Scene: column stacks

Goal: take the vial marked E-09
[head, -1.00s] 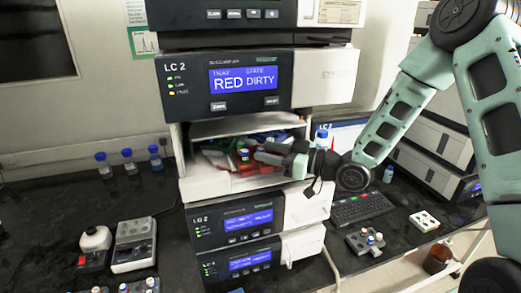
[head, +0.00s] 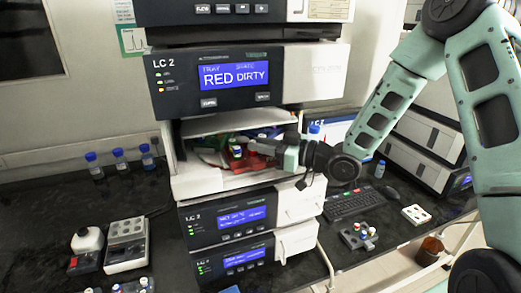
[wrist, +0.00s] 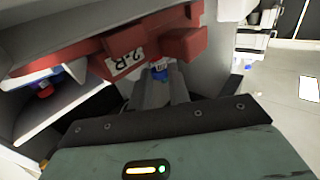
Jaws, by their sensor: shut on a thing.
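My gripper (head: 243,149) reaches from the right into the open bay of the LC 2 unit (head: 250,182). In the wrist view, the gripper (wrist: 163,92) is shut on a small vial (wrist: 160,70) with a blue part, held between the fingertips. The vial's marking is too small to read, and the fingers hide part of it. A red tray (wrist: 112,50) with a label reading "2-R" lies just beyond the fingers. The red tray (head: 236,163) also shows in the head view, partly behind the gripper.
The bay's shelf (head: 225,124) lies close above the gripper. The unit's screen (head: 236,75) reads RED DIRTY. Green and blue items lie in the bay. Several blue-capped bottles (head: 120,160) stand at left. A keyboard (head: 355,200) and small vial holder (head: 359,236) are at right.

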